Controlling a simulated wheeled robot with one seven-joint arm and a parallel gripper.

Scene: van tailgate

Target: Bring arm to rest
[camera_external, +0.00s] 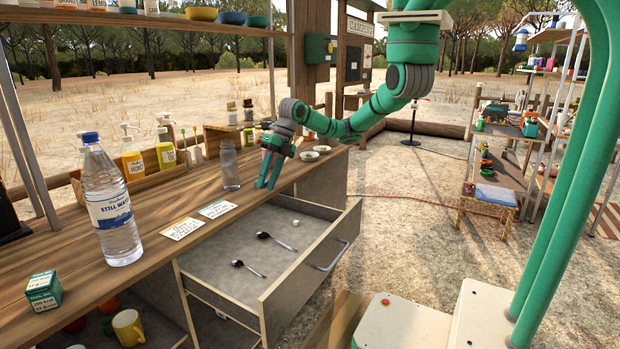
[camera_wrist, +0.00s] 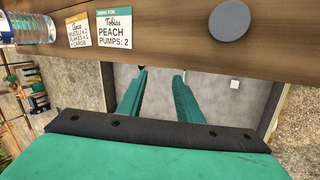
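My gripper (camera_external: 267,187) hangs at the end of my green arm, fingers pointing down, by the counter's front edge near the far part of the open drawer (camera_external: 320,258). In the wrist view my gripper (camera_wrist: 158,74) shows two green fingers standing apart with nothing between them. The drawer's grey inside (camera_wrist: 208,85) shows beyond them. Two dark-headed spoons, one nearer (camera_external: 250,268) and one farther (camera_external: 275,241), lie in the drawer with a small white piece (camera_external: 295,222).
The wooden counter (camera_external: 150,270) holds a water bottle (camera_external: 109,205), a clear bottle with a grey lid (camera_external: 230,167), two labels (camera_external: 184,229) (camera_external: 218,209) and two small bowls (camera_external: 309,156) (camera_external: 322,149). The pulled-out drawer juts over open ground. A laden table (camera_external: 500,180) stands at right.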

